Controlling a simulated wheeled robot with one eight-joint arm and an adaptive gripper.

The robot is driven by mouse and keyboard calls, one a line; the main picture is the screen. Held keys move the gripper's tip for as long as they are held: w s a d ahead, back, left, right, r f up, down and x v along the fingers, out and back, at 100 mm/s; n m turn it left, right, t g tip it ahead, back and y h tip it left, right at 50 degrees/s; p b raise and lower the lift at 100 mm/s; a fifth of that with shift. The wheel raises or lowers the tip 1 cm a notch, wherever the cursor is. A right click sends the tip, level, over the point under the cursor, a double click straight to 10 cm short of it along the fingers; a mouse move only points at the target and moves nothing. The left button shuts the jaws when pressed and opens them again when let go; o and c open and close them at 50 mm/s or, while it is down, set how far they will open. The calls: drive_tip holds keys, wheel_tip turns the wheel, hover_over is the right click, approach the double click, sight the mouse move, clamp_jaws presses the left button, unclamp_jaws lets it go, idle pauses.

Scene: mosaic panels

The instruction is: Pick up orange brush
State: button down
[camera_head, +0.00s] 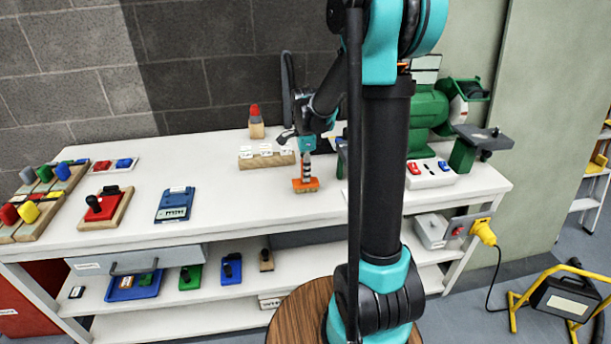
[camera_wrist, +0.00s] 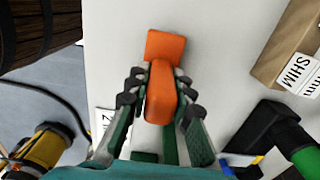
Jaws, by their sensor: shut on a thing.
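The orange brush (camera_head: 305,184) is upright near the front edge of the white workbench (camera_head: 250,214), with its wide orange base at the bottom. My gripper (camera_head: 306,157) is above the base and shut on the brush's upper part. In the wrist view the orange brush (camera_wrist: 165,46) lies between the two fingers of my gripper (camera_wrist: 160,97), one on each side. I cannot tell whether the base touches the bench top or is slightly above it.
A wooden block with white labels (camera_head: 267,159) lies behind the brush. A blue device (camera_head: 175,204) lies to the left. Bare bench top lies between it and the brush.

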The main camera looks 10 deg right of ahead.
wheel_tip(320, 180, up, 20)
idle(0.5)
